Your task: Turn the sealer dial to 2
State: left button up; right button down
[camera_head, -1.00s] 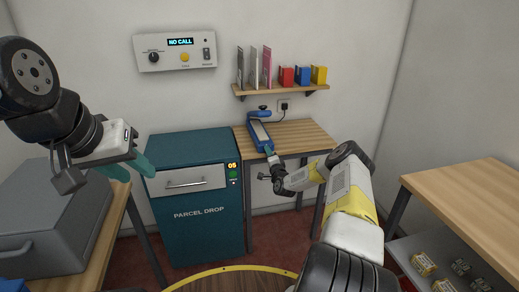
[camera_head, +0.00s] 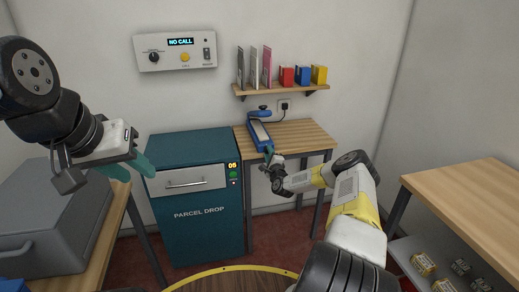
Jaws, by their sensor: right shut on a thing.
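The blue sealer (camera_head: 259,136) stands on the small wooden table against the back wall, with a pale strip along its top. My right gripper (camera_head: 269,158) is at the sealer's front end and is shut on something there. The dial is hidden behind the fingers, so its setting cannot be read. My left gripper (camera_head: 128,170) hangs at the left, far from the sealer, with its teal fingers apart and nothing between them.
The teal parcel drop cabinet (camera_head: 194,205) stands left of the sealer table (camera_head: 305,134). A wall panel (camera_head: 174,52) reads "NO CALL". A shelf (camera_head: 283,89) with folders and small boxes is above the sealer. A grey case (camera_head: 60,225) is at left, a wooden counter (camera_head: 480,205) at right.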

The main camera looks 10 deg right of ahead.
jog(key=shift+f, duration=0.15)
jog(key=c, duration=1.1)
grip_release()
jog(key=shift+s, duration=0.1)
jog(key=s, duration=0.7)
jog(key=shift+s, duration=0.35)
